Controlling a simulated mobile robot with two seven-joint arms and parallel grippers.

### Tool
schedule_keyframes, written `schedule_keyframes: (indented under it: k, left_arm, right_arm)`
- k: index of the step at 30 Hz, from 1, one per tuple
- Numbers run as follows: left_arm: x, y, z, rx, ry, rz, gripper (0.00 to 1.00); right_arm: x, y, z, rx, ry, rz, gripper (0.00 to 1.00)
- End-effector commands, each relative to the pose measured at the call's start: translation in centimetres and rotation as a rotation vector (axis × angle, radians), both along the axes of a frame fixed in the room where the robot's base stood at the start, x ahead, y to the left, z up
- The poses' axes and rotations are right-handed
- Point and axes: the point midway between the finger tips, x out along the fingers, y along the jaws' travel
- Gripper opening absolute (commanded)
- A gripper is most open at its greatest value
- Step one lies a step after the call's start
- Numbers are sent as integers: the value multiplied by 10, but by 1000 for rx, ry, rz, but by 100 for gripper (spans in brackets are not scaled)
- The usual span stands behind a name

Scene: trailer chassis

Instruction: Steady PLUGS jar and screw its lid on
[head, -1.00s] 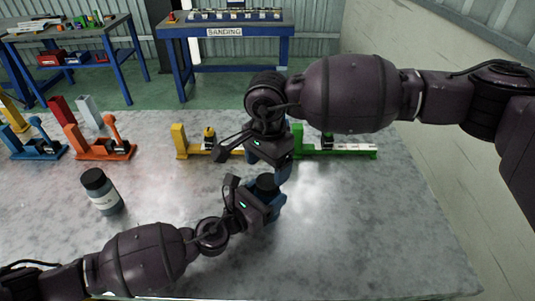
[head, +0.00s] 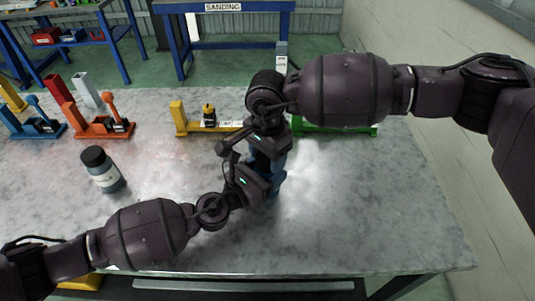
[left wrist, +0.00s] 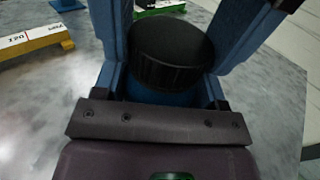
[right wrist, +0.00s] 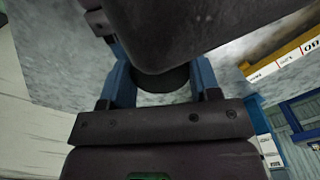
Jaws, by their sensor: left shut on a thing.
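A black ribbed lid (left wrist: 172,52) shows in the left wrist view between blue fingers. A little blue shows just below it, and the rest of the jar is hidden. My left gripper (head: 270,187) is shut on the jar over the table. My right gripper (head: 274,166) is directly above, pointing down at it. In the right wrist view its blue fingers (right wrist: 164,78) stand on both sides of a dark round thing, the lid. Whether they press on it cannot be told. My left gripper's body covers part of that view. No label on the held jar shows.
A second black-lidded jar (head: 102,170) with a pale label stands on the grey table (head: 360,220) at left. Orange (head: 103,122), blue (head: 35,120), yellow (head: 180,118) and green (head: 345,130) fixtures line the far side. The table's right part is clear.

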Motion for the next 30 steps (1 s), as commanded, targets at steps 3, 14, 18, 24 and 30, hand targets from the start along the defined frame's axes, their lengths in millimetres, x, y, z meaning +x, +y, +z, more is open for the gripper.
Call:
schedule_keyframes:
  k: [3, 14, 18, 24, 30]
  left_arm:
    - [0, 0, 0, 0, 0, 0, 0]
    - [0, 0, 0, 0, 0, 0, 0]
    - [0, 0, 0, 0, 0, 0, 0]
    - [0, 0, 0, 0, 0, 0, 0]
    - [0, 0, 0, 0, 0, 0, 0]
  right_arm:
    - [0, 0, 0, 0, 0, 0, 28]
    - [0, 0, 0, 0, 0, -3, 80]
    - [0, 0, 0, 0, 0, -3, 86]
    - [0, 0, 2, 1, -1, -3, 86]
    - [1, 0, 22, 1, -3, -3, 86]
